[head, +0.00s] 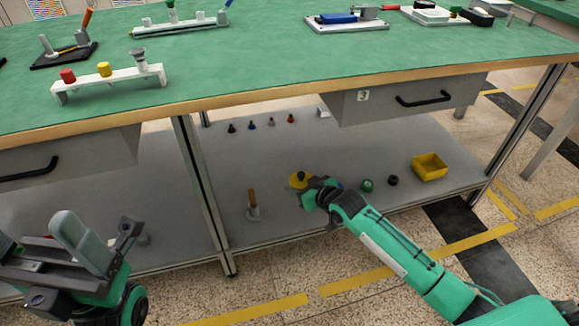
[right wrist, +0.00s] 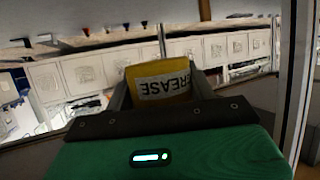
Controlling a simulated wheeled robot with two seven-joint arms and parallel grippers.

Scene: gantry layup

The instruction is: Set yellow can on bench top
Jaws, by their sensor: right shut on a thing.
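The yellow can (head: 299,180) is at the lower shelf of the bench in the head view. My right gripper (head: 309,191) is shut on it. In the right wrist view the can (right wrist: 160,82) sits between the two fingers, its "GREASE" label upside down. I cannot tell whether it touches the shelf. The green bench top (head: 250,70) is above, with a wooden front edge. My left gripper (head: 100,240) is at the lower left of the head view, in front of the bench; its jaw opening is unclear.
The lower shelf (head: 340,150) holds a wooden-handled tool (head: 253,205), a green round item (head: 367,185), a black one (head: 393,180) and a yellow bin (head: 430,167). A drawer (head: 400,98) overhangs the shelf.

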